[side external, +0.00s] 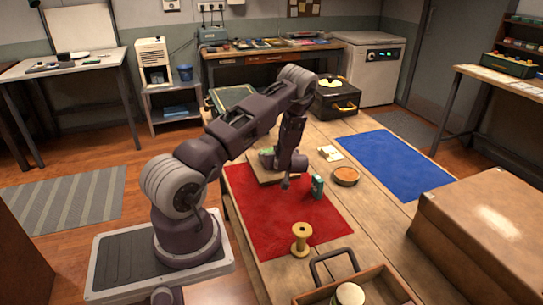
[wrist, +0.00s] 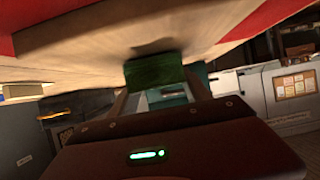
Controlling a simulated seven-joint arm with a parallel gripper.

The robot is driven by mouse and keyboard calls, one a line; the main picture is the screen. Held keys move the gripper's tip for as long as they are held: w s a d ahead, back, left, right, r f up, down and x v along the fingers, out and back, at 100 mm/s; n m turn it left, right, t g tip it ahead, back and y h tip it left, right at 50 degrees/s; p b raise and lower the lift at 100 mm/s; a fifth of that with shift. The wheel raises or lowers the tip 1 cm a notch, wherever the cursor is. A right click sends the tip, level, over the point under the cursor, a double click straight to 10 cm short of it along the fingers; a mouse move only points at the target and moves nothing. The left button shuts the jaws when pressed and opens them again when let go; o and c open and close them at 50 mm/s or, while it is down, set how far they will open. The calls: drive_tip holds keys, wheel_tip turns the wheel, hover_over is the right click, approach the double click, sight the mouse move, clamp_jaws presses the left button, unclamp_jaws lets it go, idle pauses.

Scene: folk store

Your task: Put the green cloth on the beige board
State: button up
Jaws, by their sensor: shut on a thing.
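The beige board (side external: 258,176) lies on the red mat (side external: 262,215), partly hidden behind my arm. In the wrist view the board (wrist: 90,35) fills the upper part of the picture. The green cloth (wrist: 155,72) is between my fingertips in the wrist view, with a dark shadow on the board just beside it. My gripper (side external: 266,158) is shut on the cloth, low at the board. I cannot tell whether the cloth touches the board.
A teal can (side external: 317,187) stands right of the board, with a round brown dish (side external: 346,177) and pale notes (side external: 331,153) beyond. A yellow spool (side external: 301,238) and a wooden tray (side external: 385,286) are in front. The blue mat (side external: 395,163) is clear.

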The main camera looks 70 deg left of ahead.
drive_tip(key=shift+f, duration=0.1)
drive_tip(key=o, duration=1.4)
drive_tip(key=shift+c, duration=0.2)
